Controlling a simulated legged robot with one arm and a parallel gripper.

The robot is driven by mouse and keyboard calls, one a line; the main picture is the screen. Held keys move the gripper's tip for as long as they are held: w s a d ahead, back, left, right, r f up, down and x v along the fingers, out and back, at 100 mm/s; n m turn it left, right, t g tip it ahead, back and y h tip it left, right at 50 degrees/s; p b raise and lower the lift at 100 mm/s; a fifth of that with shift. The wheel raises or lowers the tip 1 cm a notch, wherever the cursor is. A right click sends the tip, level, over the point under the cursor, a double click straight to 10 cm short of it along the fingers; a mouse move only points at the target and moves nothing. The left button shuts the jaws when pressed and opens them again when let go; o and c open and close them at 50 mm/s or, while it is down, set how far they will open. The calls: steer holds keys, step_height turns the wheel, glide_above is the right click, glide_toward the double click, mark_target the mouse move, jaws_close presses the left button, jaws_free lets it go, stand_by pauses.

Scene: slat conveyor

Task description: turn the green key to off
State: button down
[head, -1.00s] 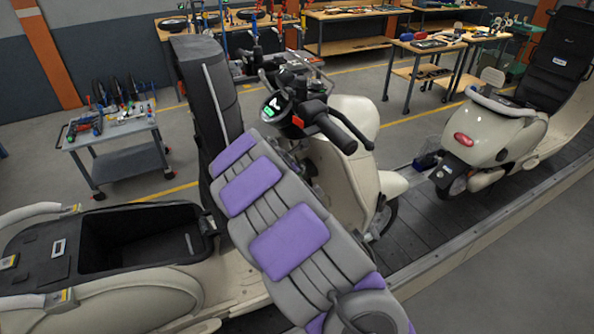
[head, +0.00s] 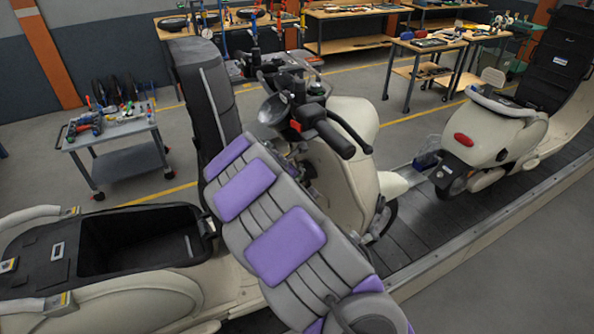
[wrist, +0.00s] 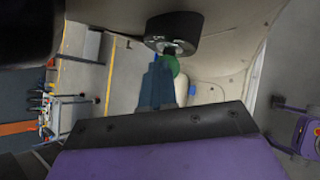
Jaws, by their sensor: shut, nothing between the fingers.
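The green key (wrist: 172,66) shows in the wrist view, just below a black round lock housing (wrist: 174,32). My gripper (wrist: 160,62) is shut and empty; its blue-grey fingers end right beside the key's left side, and I cannot tell whether they touch it. The key and my gripper tips are hidden behind my padded arm in the head view.
The scooter's handlebar grip (head: 334,138) juts out close to my arm. An open storage well (head: 190,246) lies at the left. Another cream scooter (head: 490,135) stands farther along the slat conveyor (head: 440,225). A tool cart (head: 120,131) stands at the back left.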

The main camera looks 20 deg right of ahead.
steer(key=p+v, duration=0.4)
steer(key=v, duration=0.4)
stand_by(0.7)
steer(key=shift+w+d+r, duration=0.1)
steer(key=shift+d, duration=0.15)
